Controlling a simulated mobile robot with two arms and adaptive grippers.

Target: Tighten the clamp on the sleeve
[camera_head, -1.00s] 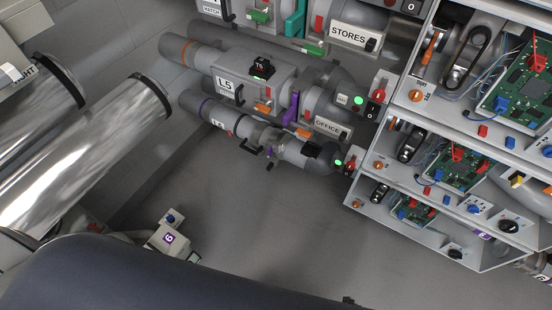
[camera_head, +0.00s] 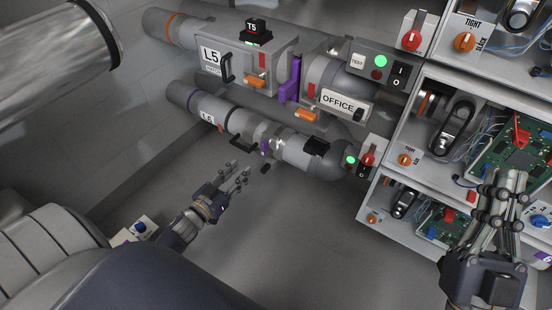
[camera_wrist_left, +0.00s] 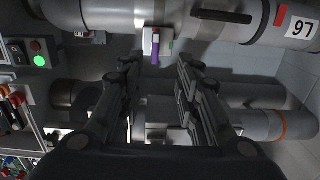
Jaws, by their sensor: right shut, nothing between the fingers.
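The lower tube (camera_head: 208,106) carries a pale sleeve section with a small purple-levered clamp (camera_head: 265,147). In the left wrist view, the clamp (camera_wrist_left: 156,46) is a pale block with a purple lever, on the underside of the silvery sleeve (camera_wrist_left: 117,16). My left gripper (camera_head: 238,173) is below and left of the clamp, apart from it. In the left wrist view its two fingers (camera_wrist_left: 156,75) stand apart with nothing between them, and the clamp shows beyond the gap. My right gripper (camera_head: 507,182) is shut and empty, in front of the shelves at the right.
A black handle (camera_head: 240,144) sticks out from the lower tube near the clamp. The upper tube has an L5 box (camera_head: 262,66), a purple lever (camera_head: 291,80) and an OFFICE plate (camera_head: 340,105). Shelves with circuit boards (camera_head: 520,138) fill the right. The floor below the tubes is clear.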

